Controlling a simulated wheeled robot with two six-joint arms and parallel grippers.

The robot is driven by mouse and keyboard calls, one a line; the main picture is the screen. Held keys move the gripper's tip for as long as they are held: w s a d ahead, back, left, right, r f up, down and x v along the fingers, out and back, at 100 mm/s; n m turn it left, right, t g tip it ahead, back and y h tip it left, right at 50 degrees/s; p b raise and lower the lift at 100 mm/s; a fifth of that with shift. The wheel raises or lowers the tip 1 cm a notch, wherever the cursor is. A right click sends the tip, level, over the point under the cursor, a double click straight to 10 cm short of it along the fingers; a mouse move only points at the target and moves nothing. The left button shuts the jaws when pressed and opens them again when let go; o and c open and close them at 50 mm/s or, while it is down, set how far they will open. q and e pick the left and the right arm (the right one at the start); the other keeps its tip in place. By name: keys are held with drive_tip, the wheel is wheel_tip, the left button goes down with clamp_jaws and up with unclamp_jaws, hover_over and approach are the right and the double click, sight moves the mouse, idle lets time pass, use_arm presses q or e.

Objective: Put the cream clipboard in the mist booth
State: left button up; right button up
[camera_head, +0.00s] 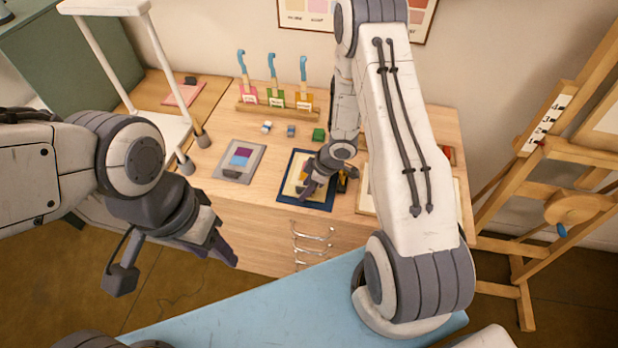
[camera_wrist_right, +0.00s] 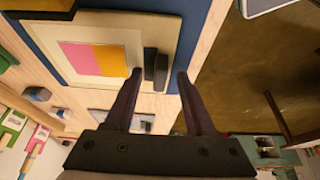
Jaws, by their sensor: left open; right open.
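A cream board (camera_wrist_right: 105,70) with a pink and yellow patch and an upright dark clip (camera_wrist_right: 155,70) lies flat on a navy panel (camera_wrist_right: 182,12). It appears to be the cream clipboard. In the head view the cream board (camera_head: 293,186) is partly covered by my right gripper (camera_head: 309,191). In the right wrist view that gripper (camera_wrist_right: 158,75) is open, its fingertips around or just above the dark clip, with nothing gripped. My left gripper (camera_head: 228,255) is open and empty in front of the wooden cabinet. I cannot clearly identify the mist booth; a green box (camera_head: 75,55) stands at upper left.
A grey board (camera_head: 222,173) lies left of the navy panel. A rack with colored tools (camera_head: 272,105) and small blocks (camera_head: 318,134) stand behind. A white stand (camera_head: 150,133) is at left, a wooden easel (camera_head: 535,190) at right. My right arm hides part of the cabinet top.

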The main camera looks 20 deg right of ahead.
drive_tip(key=shift+a+f, duration=0.1)
drive_tip(key=shift+f, duration=0.1)
clamp_jaws()
